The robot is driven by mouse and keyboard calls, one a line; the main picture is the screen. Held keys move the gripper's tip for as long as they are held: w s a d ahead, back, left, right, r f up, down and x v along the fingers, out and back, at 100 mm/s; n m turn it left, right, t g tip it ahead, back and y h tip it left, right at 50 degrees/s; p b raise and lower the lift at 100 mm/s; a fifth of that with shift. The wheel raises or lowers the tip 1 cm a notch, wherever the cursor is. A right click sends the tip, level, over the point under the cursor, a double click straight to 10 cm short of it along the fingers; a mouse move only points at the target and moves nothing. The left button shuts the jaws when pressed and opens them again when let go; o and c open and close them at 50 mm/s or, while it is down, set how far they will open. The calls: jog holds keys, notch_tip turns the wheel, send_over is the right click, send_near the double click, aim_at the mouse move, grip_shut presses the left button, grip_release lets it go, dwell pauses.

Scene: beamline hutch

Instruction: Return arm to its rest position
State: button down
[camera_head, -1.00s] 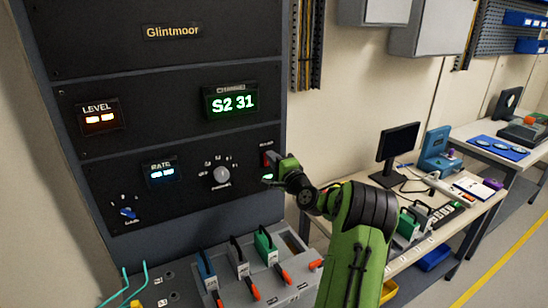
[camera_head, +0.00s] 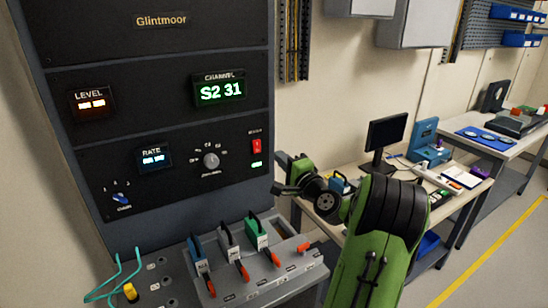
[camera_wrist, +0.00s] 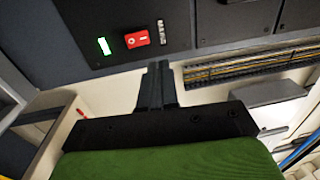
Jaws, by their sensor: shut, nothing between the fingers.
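My green arm rises at the lower middle of the head view, bent at a black joint. My gripper (camera_head: 279,188) is at the right edge of the dark instrument rack (camera_head: 95,60), apart from the panel and holding nothing. In the wrist view my gripper (camera_wrist: 158,68) shows its two black fingers shut together. A red rocker switch (camera_head: 256,147) with a lit green lamp (camera_head: 257,164) below it is on the rack panel, up and left of my gripper. The wrist view also shows the switch (camera_wrist: 137,38) and the lamp (camera_wrist: 104,46).
A grey sloped console (camera_head: 290,275) with blue, white and green levered modules stands below the rack. A bench with a monitor (camera_head: 387,132) and small items is behind my arm, to the right. Wall cabinets (camera_head: 412,25) hang above. The floor at far right is clear.

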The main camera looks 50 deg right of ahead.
jog(key=shift+s+a, duration=0.15)
jog(key=shift+s, duration=0.45)
jog(key=shift+s, duration=0.1)
jog(key=w+a+f+n+g+y, duration=0.1)
jog(key=a+n+g+y, duration=0.45)
jog(key=a, duration=0.85)
jog(key=w+a+f+n+g+y, duration=0.2)
jog(key=a+n, duration=0.7)
jog(key=a, duration=0.6)
jog(key=s+a+f+n+g+h, duration=0.1)
jog(key=s+a+n+g, duration=0.1)
jog(key=s, duration=0.9)
jog(key=s+a+f+n+g+h, duration=0.1)
jog(key=s+a+n, duration=0.4)
jog(key=s, duration=0.7)
jog(key=shift+s+a+f+g, duration=0.2)
jog(key=shift+a+f+g, duration=0.3)
jog(key=shift+g, duration=0.55)
